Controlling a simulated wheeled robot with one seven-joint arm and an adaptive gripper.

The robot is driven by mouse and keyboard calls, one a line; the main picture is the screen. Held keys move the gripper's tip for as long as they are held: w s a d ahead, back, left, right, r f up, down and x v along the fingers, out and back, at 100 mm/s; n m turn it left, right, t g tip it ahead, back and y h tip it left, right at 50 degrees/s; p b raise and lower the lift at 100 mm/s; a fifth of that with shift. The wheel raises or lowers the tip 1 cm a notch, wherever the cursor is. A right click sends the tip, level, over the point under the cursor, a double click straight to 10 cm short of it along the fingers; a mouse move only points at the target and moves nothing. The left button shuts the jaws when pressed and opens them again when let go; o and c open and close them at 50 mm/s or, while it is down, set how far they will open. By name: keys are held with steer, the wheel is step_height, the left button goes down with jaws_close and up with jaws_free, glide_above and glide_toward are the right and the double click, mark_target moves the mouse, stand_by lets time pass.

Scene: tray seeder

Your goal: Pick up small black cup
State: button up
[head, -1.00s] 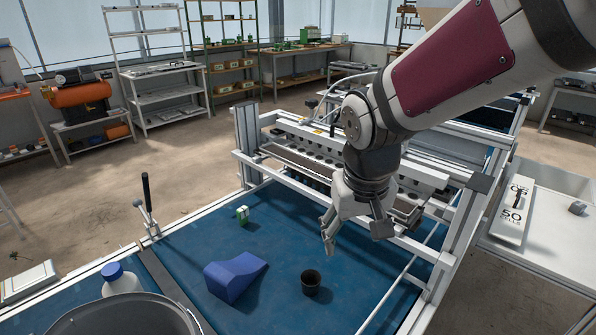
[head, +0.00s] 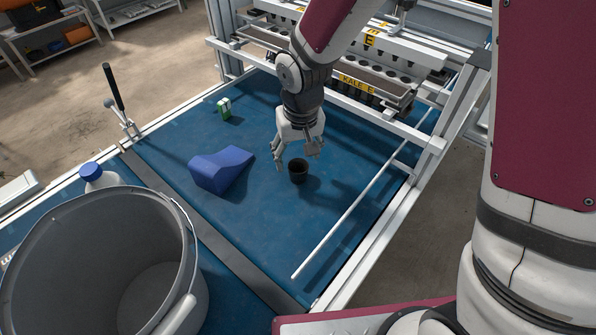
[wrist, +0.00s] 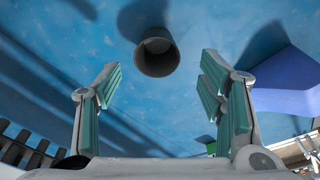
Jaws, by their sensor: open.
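The small black cup (head: 298,170) stands upright on the blue surface in the head view. In the wrist view the cup (wrist: 157,54) shows beyond the fingertips, near the top middle, with its open rim facing the camera. My gripper (head: 297,156) is open and empty. It hangs just above and behind the cup in the head view, apart from it. In the wrist view its two fingers (wrist: 160,85) stand wide on either side of the cup's line.
A blue wedge block (head: 221,169) lies left of the cup. A small green and white object (head: 224,108) stands farther back. A large grey bucket (head: 180,215) and a blue-capped bottle (head: 92,172) are at the left front. The seeder frame (head: 330,118) rises behind; a white bar (head: 345,225) runs along the right.

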mark_target(298, 167)
steer(key=shift+w+d+f, duration=0.1)
steer(key=shift+w+f, duration=0.05)
steer(key=shift+f, duration=1.25)
steer(key=shift+w+f, duration=0.15)
steer(key=shift+f, duration=1.2)
steer(key=c, duration=0.9)
